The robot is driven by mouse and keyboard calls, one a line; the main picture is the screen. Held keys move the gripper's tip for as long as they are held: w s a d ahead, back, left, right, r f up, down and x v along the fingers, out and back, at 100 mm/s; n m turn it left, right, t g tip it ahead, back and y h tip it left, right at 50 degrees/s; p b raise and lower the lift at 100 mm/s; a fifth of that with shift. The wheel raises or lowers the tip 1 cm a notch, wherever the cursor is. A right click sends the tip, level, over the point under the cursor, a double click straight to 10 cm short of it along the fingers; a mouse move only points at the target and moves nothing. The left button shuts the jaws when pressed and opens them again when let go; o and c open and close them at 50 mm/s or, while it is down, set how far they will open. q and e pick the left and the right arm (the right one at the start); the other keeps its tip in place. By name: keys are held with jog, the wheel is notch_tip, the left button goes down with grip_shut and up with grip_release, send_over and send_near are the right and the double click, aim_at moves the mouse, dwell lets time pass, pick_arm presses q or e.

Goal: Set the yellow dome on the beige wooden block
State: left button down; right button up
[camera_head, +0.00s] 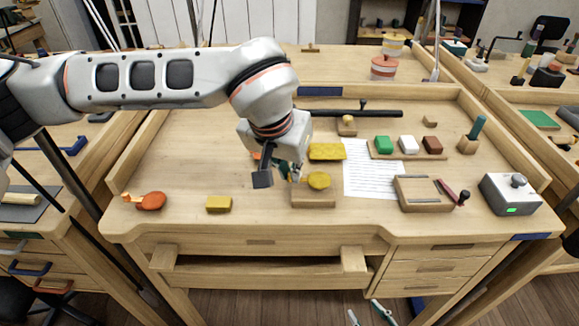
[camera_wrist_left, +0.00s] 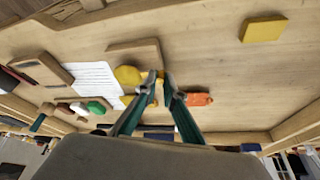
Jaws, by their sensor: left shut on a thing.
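The yellow dome (camera_head: 319,181) appears over the beige wooden block (camera_head: 314,199) near the front of the bench. I cannot tell whether it touches the block's top. In the left wrist view the dome (camera_wrist_left: 127,75) is beside my left fingertips and overlaps the edge of the block (camera_wrist_left: 137,48). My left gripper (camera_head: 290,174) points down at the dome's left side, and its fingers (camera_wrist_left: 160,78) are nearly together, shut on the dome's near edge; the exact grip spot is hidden. My right gripper is not in view.
A yellow block (camera_head: 218,204) and an orange object (camera_head: 151,201) lie to the left. A textured yellow piece (camera_head: 327,151) and white paper (camera_head: 372,168) lie behind and right. A wooden box (camera_head: 424,193) and a grey device (camera_head: 510,194) stand further right. The bench front-left is mostly clear.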

pick_arm(q)
jog(key=shift+f, duration=0.3)
pick_arm(e)
jog(key=shift+s+d+f, duration=0.15)
jog(key=shift+d+f, duration=0.05)
jog(key=shift+f, duration=0.4)
pick_arm(q)
jog(key=shift+f+b, duration=0.25)
jog(key=shift+b, duration=0.15)
pick_arm(e)
jog(key=shift+f, duration=0.3)
jog(key=shift+r, duration=0.15)
pick_arm(q)
jog(key=shift+f, duration=0.3)
pick_arm(e)
jog(key=shift+f, duration=0.25)
pick_arm(q)
jog(key=c, duration=2)
grip_release()
jog(key=shift+c, duration=0.2)
pick_arm(e)
jog(key=shift+s+f, duration=0.1)
jog(key=shift+f, duration=0.05)
